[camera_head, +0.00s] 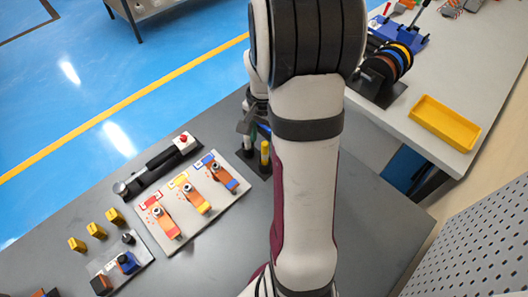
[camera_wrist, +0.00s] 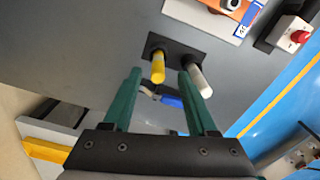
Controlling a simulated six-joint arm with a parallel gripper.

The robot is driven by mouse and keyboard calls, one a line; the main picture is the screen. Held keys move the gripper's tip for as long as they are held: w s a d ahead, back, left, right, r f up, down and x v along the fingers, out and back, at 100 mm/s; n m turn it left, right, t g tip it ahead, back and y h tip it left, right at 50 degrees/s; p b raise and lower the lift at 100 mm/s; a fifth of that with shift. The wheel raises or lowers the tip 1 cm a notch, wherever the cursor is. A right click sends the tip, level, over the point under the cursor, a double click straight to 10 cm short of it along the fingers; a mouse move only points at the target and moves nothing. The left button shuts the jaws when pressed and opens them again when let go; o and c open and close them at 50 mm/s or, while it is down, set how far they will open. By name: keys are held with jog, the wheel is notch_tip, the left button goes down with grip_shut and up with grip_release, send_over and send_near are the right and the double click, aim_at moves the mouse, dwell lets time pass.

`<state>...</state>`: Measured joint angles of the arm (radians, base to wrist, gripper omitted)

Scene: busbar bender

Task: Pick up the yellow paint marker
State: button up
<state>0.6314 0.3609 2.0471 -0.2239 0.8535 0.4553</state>
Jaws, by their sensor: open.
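The yellow paint marker (camera_wrist: 158,67) stands upright in a dark holder (camera_wrist: 151,44) in the wrist view. A white marker (camera_wrist: 200,80) stands beside it in the same holder. My gripper (camera_wrist: 160,74) is open, with its green fingers on either side of the yellow marker in that view. The right finger appears between the two markers. I cannot tell whether either finger touches one. In the head view the yellow marker (camera_head: 265,154) shows just left of my arm, which hides part of my gripper.
A white board (camera_head: 190,205) with orange pieces lies left of the holder. Behind it is a black device with a red button (camera_head: 183,138). Several yellow blocks (camera_head: 97,230) stand further left. A yellow tray (camera_head: 445,123) sits on the right-hand table. Grey table between is clear.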

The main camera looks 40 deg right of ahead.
notch_tip(320, 180, down, 6)
jog(key=shift+s+d+r, duration=0.1)
jog(key=shift+s+r, duration=0.05)
jog(key=shift+r, duration=0.1)
grip_shut()
